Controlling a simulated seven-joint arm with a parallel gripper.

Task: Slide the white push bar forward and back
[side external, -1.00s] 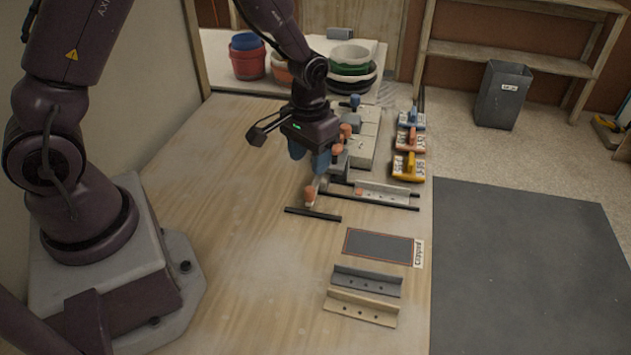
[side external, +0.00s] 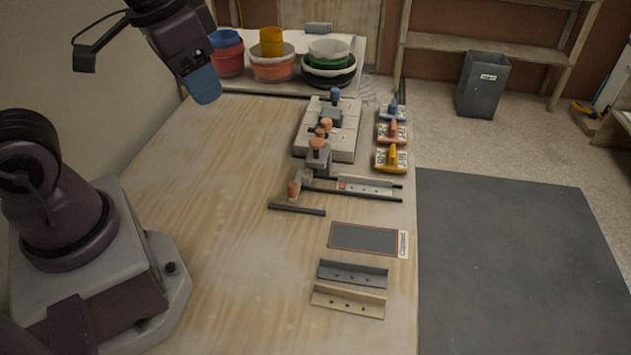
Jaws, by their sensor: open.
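A push clamp (side external: 306,181) stands on the bench, with an orange-tipped handle (side external: 293,190) at its left end. To its right a pale, drilled bracket (side external: 368,187) lies between dark rails, with a small red tip (side external: 342,185) at the bracket's left end. I cannot make out clearly which part is the white push bar. My gripper (side external: 206,88) is open and empty, in the air at upper left, well apart from the clamp. Its blue fingers overlap in this view, hiding the gap.
Behind the clamp are orange-knobbed clamps on a pale block (side external: 345,143). Yellow, orange and blue-handled tools (side external: 391,158) line the right edge. A dark outlined pad (side external: 365,239) and two angle brackets (side external: 350,287) lie in front. The bench's left middle is clear.

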